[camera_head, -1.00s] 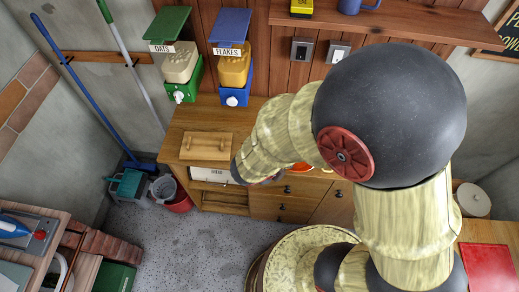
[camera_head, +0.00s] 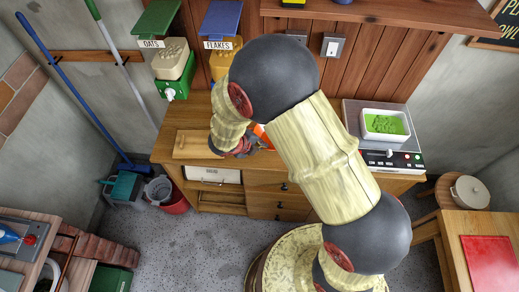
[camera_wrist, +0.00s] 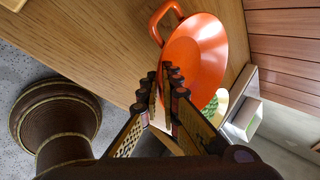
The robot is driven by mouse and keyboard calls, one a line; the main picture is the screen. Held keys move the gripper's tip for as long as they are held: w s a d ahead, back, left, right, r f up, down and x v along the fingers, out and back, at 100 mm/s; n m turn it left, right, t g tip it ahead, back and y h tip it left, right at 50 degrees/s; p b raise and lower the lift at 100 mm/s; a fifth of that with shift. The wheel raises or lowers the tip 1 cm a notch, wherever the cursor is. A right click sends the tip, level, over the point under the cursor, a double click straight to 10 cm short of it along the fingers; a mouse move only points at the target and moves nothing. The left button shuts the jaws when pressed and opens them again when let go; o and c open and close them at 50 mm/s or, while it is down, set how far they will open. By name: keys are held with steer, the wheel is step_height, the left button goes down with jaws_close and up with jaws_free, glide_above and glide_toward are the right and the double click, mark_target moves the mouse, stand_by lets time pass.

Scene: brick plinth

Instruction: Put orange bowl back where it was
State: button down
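The orange bowl (camera_wrist: 203,55) is large in the wrist view, with a loop handle on its upper left edge and an empty-looking inside. My gripper (camera_wrist: 166,76) has its fingers close together at the bowl's near rim and appears shut on it; the exact contact is partly hidden by the fingertips. In the head view only a small piece of the orange bowl (camera_head: 261,136) shows between my gripper (camera_head: 240,148) and my arm, above the wooden counter (camera_head: 190,125). I cannot tell whether the bowl touches the counter.
A scale (camera_head: 393,158) with a white tub of green stuff (camera_head: 385,123) stands at the counter's right. A wooden lid or board (camera_head: 193,144) lies left of my gripper. The OATS (camera_head: 172,65) and FLAKES (camera_head: 222,50) dispensers stand behind. A white pot (camera_head: 470,191) sits far right.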

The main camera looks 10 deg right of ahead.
steer(key=f, duration=0.2)
steer(key=f+b, duration=0.1)
steer(key=shift+w+f, duration=0.3)
steer(key=shift+f, duration=0.1)
steer(key=shift+r, duration=0.1)
steer(key=c, duration=2.1)
jaws_free()
steer(key=shift+c, duration=0.2)
steer(key=shift+o, duration=0.5)
